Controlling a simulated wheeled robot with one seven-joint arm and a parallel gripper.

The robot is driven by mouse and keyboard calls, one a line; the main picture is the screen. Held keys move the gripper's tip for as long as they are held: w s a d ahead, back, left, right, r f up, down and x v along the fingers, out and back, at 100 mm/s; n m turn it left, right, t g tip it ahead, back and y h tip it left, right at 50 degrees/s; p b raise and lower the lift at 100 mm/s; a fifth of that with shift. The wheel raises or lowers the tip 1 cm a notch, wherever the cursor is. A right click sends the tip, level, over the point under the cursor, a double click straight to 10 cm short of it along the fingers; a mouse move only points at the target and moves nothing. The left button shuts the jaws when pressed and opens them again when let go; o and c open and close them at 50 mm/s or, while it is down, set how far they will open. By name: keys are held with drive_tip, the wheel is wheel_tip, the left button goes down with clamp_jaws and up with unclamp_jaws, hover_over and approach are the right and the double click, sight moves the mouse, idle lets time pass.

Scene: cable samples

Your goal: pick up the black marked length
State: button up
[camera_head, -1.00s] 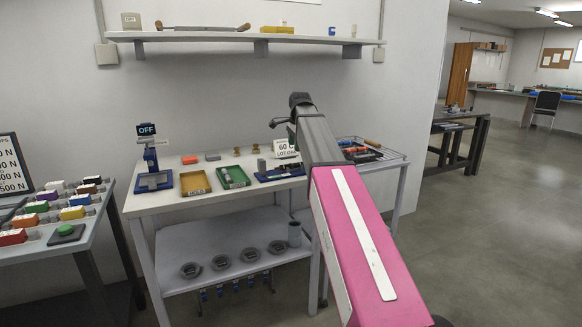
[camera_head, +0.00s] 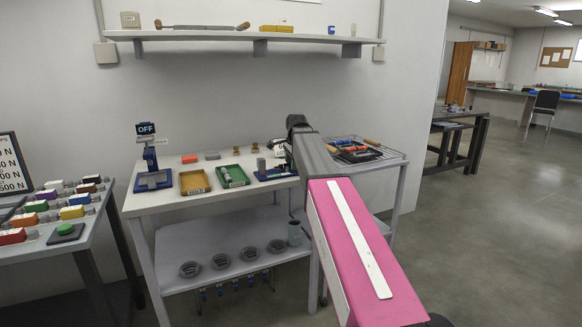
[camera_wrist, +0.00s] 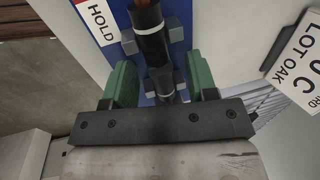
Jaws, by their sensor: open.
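In the wrist view, the black length (camera_wrist: 154,48) lies in grey clips on a blue holder with a white "HOLD" label (camera_wrist: 97,20). It has pale bands and an orange-brown upper end. The two green fingers of my gripper (camera_wrist: 162,82) are open, one on each side of the black length, with gaps between them and it. In the head view, the blue holder (camera_head: 276,174) sits at the bench's right part, and my arm hides much of that area.
A lot sign (camera_wrist: 301,62) stands close on the right in the wrist view. In the head view, a green tray (camera_head: 233,176), a yellow tray (camera_head: 194,182) and a blue device marked "OFF" (camera_head: 152,180) stand left of the holder. A wire rack (camera_head: 385,152) with tools is behind my arm.

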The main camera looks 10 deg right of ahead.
sight(290, 163)
clamp_jaws()
drive_tip(key=shift+r, duration=0.1)
drive_tip(key=shift+r, duration=0.55)
drive_tip(key=r, duration=0.2)
drive_tip(key=a+r, duration=0.1)
drive_tip(key=shift+s+r, duration=0.25)
drive_tip(key=shift+s, duration=0.1)
drive_tip(key=s+a+r, duration=0.5)
drive_tip(key=a+r, duration=0.1)
drive_tip(key=a, duration=0.3)
drive_tip(key=shift+s, duration=0.15)
